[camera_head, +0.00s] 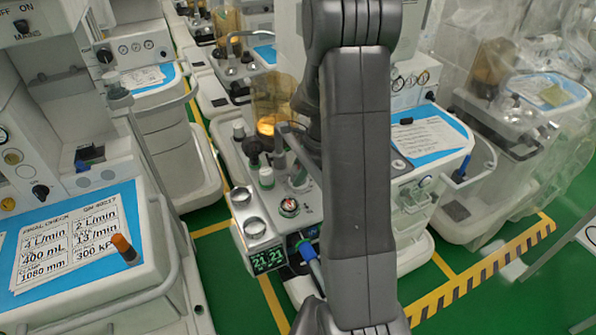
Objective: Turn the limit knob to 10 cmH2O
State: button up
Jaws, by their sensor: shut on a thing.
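The anaesthesia cart (237,208) in the middle has a small round dial (289,206) with red and white markings on its top. It may be a gauge or the limit knob; its scale is too small to read. White-and-green capped parts (266,178) stand just behind it. I cannot pick out the limit knob or its setting for certain. My own dark grey arm fills the middle of the view and covers the right part of this cart. Its wrist bends down behind the upper link, and my gripper and whatever it holds are hidden there.
A lit amber canister (268,100) stands at the back of the middle cart. A cart with a Final Check card (75,240) stands left. Green floor shows between carts.

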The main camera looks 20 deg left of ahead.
jog(key=n+g+h+p, duration=0.1)
jog(key=n, duration=0.3)
jog(key=shift+n, duration=0.3)
jog(key=shift+n+g+h+p, duration=0.45)
jog(key=shift+n+h, duration=0.35)
jog(key=shift+n, duration=1.3)
jog(key=o, duration=1)
jog(key=shift+b+v, duration=0.4)
jog(key=shift+v, duration=3.4)
